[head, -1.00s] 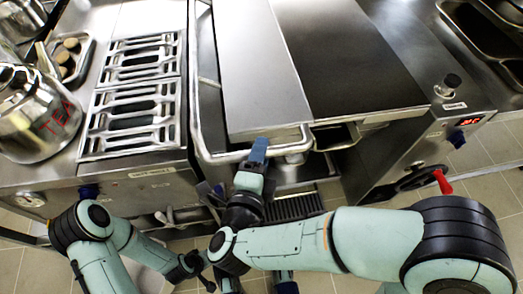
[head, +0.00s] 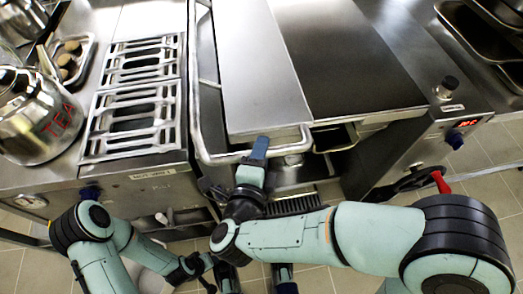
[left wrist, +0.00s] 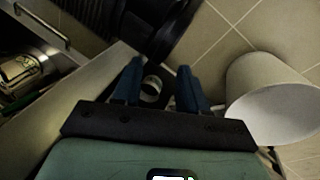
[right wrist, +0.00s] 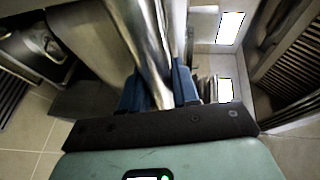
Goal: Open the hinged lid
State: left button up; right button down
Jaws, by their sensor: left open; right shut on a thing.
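The steel lid (head: 258,75) lies flat and looks closed over the cooking unit in the middle of the head view. A tubular handle (head: 201,100) runs along its left side and across its front edge. My right gripper (head: 257,150) is at the front stretch of this handle. In the right wrist view, its blue fingers (right wrist: 158,88) are shut on the shiny tube of the handle (right wrist: 146,45). My left gripper (left wrist: 157,85) is open and empty in the left wrist view, low in front of the counter. The lid's hinge cannot be made out.
A burner grate (head: 133,95) and a steel kettle (head: 35,115) marked TEA stand to the left. A red-handled crank wheel (head: 415,180) sticks out at the right front. A white cylinder (left wrist: 270,100) stands near my left gripper. Floor is clear at the lower right.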

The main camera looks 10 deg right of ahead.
notch_tip(320, 180, up, 5)
jog(key=p, duration=0.4)
jog(key=shift+r, duration=0.1)
pick_arm(q)
jog(key=s+d+r+g+h+p, duration=0.1)
jog(key=s+d+r+g+p, duration=0.2)
jog(key=s+r+p, duration=0.7)
jog(key=w+r+t+p, duration=0.1)
jog(key=w+r+p, duration=0.8)
jog(key=r, duration=0.7)
jog(key=shift+w+m, duration=0.4)
jog(key=shift+w, duration=0.8)
pick_arm(e)
jog(key=w+r, duration=0.4)
jog(key=r, duration=0.9)
jog(key=w+r, duration=0.5)
jog(key=r, duration=0.8)
jog(key=w+r+g, duration=0.1)
jog(key=w+r, duration=0.3)
jog(key=r, duration=1)
jog(key=shift+w, duration=0.2)
jog(key=shift+r, duration=0.1)
